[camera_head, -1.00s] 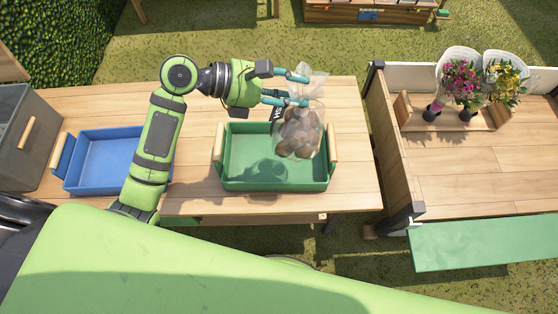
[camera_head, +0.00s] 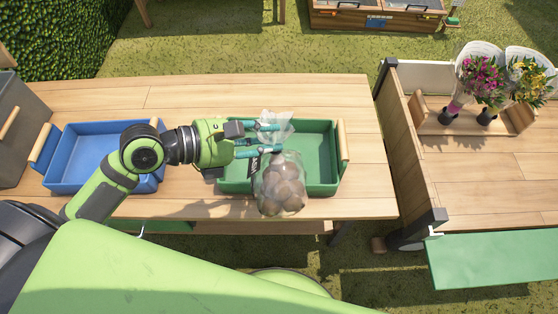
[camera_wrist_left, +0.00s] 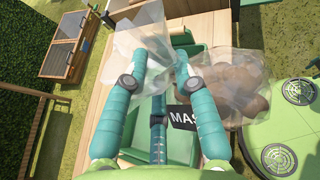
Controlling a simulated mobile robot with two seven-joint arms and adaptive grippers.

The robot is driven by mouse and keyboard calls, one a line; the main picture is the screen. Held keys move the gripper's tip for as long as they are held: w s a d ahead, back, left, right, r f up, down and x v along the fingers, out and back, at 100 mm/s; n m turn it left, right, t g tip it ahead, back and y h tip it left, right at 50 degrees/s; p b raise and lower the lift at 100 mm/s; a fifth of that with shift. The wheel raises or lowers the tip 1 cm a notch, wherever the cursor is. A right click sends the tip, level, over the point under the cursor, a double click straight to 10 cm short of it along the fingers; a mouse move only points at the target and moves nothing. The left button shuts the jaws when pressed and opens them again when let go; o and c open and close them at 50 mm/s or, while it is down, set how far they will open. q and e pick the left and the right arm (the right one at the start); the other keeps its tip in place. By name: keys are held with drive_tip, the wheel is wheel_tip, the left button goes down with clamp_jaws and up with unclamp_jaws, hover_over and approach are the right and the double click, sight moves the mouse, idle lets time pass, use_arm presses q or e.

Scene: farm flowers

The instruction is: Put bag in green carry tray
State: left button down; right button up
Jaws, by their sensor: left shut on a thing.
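A clear bag of brown round produce (camera_head: 281,186) hangs from my left gripper (camera_head: 270,137), whose teal fingers are shut on the bag's gathered top. In the left wrist view the bag (camera_wrist_left: 228,88) shows with a black label, between and beside the fingers (camera_wrist_left: 157,75). The green carry tray (camera_head: 318,150) stands on the wooden table with a wooden handle at its right end. In the head view the bag overlaps the tray's front wall, its lower part reaching past the front rim. I cannot tell its exact height. My right gripper is not in view.
A blue tray (camera_head: 72,160) stands left of the green tray, partly behind my left arm. A grey crate (camera_head: 20,125) is at the far left. A wooden cart (camera_head: 480,165) with bouquets (camera_head: 482,80) stands to the right. The table (camera_head: 230,95) is clear behind the green tray.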

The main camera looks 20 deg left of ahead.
use_arm(q)
drive_tip(key=shift+w+a+r, duration=0.1)
drive_tip(key=shift+w+r, duration=0.05)
drive_tip(key=shift+w, duration=0.15)
drive_tip(key=w+a+m+t, duration=0.1)
drive_tip(key=w+a+m, duration=0.15)
drive_tip(key=w, duration=0.75)
wheel_tip(320, 180, down, 10)
drive_tip(key=b, duration=0.2)
drive_tip(key=shift+d+m, duration=0.35)
drive_tip(key=shift+f, duration=0.2)
drive_tip(key=shift+f, duration=0.1)
drive_tip(key=c, duration=1)
unclamp_jaws()
drive_tip(key=shift+f, duration=0.1)
